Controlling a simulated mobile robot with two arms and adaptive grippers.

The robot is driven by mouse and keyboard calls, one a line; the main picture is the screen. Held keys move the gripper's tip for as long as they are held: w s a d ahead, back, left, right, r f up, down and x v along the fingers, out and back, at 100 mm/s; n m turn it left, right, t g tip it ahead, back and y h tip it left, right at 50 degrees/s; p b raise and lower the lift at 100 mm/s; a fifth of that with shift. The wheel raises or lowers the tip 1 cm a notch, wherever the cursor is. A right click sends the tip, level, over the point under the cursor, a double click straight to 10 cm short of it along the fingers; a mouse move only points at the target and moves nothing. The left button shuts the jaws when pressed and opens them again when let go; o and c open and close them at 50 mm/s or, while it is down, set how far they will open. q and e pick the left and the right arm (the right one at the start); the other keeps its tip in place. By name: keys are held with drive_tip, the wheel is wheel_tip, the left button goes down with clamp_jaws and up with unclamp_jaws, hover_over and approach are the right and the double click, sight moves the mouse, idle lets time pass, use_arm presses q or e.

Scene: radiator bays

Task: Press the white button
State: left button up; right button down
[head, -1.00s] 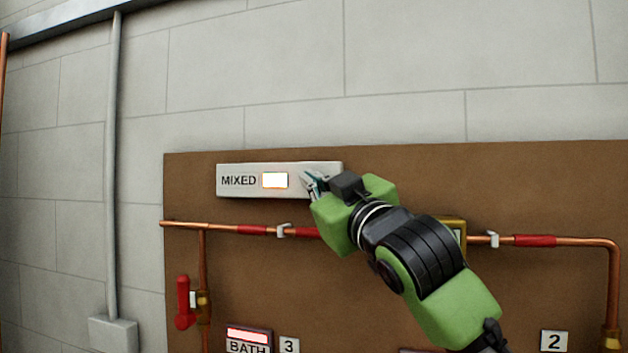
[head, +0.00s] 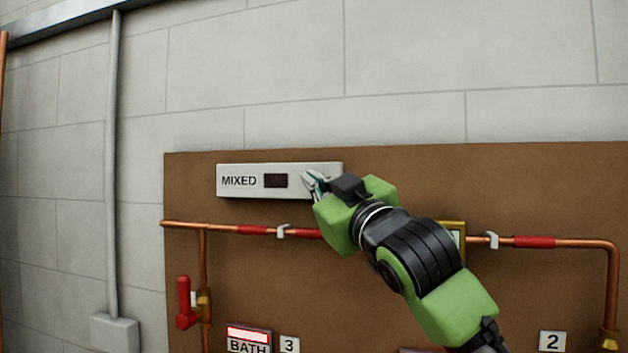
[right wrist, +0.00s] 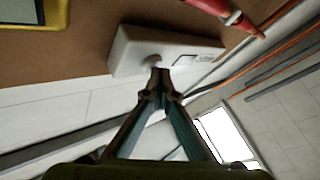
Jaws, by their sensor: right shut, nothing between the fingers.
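A white panel box marked MIXED (head: 239,181) is fixed high on the brown board. Its small window (head: 276,181) is dark. My right gripper (head: 308,181) is shut and empty, with its fingertips at the right part of the panel's front. In the right wrist view, the white panel (right wrist: 125,48) lies just beyond my fingertips (right wrist: 160,75). A small round white button (right wrist: 150,62) shows right at the tips; whether they touch it I cannot tell. In the head view the gripper hides the button. My left gripper is not in view.
A copper pipe (head: 200,226) with red sleeves runs below the panel. A red valve handle (head: 184,301) is at the lower left. A BATH display (head: 248,339) sits below. The block wall above the board is bare.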

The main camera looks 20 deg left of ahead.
idle(0.4)
drive_tip(key=shift+s+f+b, duration=0.1)
drive_tip(key=shift+s+b, duration=0.35)
drive_tip(key=shift+s, duration=0.35)
drive_tip(key=shift+s+a+b, duration=0.15)
drive_tip(key=shift+s+b, duration=0.9)
drive_tip(key=shift+s, duration=1.5)
